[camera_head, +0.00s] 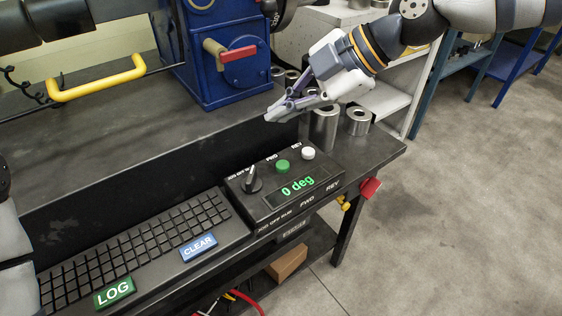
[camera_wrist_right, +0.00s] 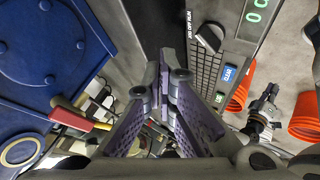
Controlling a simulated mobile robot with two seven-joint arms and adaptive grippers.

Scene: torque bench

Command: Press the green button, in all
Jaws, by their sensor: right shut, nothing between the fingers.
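The green button (camera_head: 282,166) is a small round cap on top of a black control box (camera_head: 257,211), between a dark selector knob (camera_head: 251,180) and a white button (camera_head: 308,153). The box display reads "0 deg". My right gripper (camera_head: 273,113) is shut and empty, above and behind the green button in the head view, apart from it. In the right wrist view the closed fingertips (camera_wrist_right: 164,72) meet at the middle. That view shows the knob (camera_wrist_right: 209,38) and part of the display (camera_wrist_right: 257,12), but I do not see the green button there.
A blue machine (camera_head: 222,55) with a red-handled lever stands behind. Metal cylinders (camera_head: 358,121) stand near the bench's right end. A keyboard (camera_head: 130,248) with LOG and CLEAR keys lies left of the box. A yellow handle (camera_head: 97,79) is at upper left.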

